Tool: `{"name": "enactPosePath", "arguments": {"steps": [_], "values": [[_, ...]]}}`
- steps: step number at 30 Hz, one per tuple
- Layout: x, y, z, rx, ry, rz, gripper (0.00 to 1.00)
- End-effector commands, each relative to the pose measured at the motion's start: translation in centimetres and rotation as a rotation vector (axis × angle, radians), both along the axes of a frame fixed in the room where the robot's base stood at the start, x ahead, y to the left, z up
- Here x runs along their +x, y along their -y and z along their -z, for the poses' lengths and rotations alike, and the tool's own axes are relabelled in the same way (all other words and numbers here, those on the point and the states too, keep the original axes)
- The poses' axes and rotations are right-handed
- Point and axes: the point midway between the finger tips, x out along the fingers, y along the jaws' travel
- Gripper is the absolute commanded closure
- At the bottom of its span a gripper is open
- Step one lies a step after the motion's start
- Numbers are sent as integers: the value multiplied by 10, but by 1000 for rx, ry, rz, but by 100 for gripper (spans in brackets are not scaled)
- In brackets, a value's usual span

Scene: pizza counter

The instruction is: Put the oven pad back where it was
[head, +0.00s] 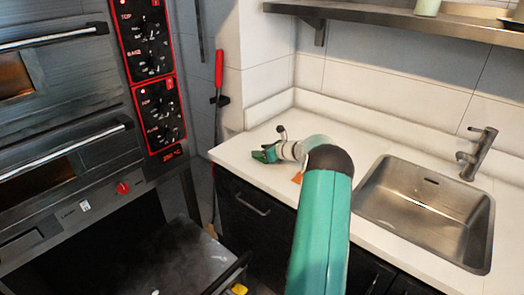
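My arm reaches out over the white counter (345,115). My gripper (258,156), small and green at the fingertips, is over the counter's left end. It is too small to tell whether the fingers are open or shut or hold anything. A small orange patch (297,178) shows at the counter's front edge beside my arm, mostly hidden by it. I cannot tell whether this is the oven pad. No other thing is clearly the pad.
The deck oven (65,130) with red-edged control panels stands at the left. Below it, a dark drawer or door (180,262) stands open. A steel sink (425,205) with a tap (478,152) is at the right. A shelf (420,20) runs above. A red-handled tool (219,70) stands by the wall.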

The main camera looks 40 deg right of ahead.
Motion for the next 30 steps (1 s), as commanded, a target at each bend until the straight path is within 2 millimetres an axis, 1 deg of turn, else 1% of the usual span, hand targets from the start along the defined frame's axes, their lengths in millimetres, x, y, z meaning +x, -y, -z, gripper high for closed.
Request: {"name": "enactPosePath", "arguments": {"steps": [7, 10, 11, 14, 24, 27, 30], "values": [[0, 0, -1, 0, 0, 0, 53], [0, 0, -5, -1, 0, 0, 53], [-3, 1, -5, 1, 0, 1, 53], [-16, 2, -11, 1, 0, 1, 53], [-82, 7, -38, 0, 0, 2, 53], [-97, 9, -44, 0, 0, 1, 53], [-106, 9, -48, 0, 0, 1, 53]]}}
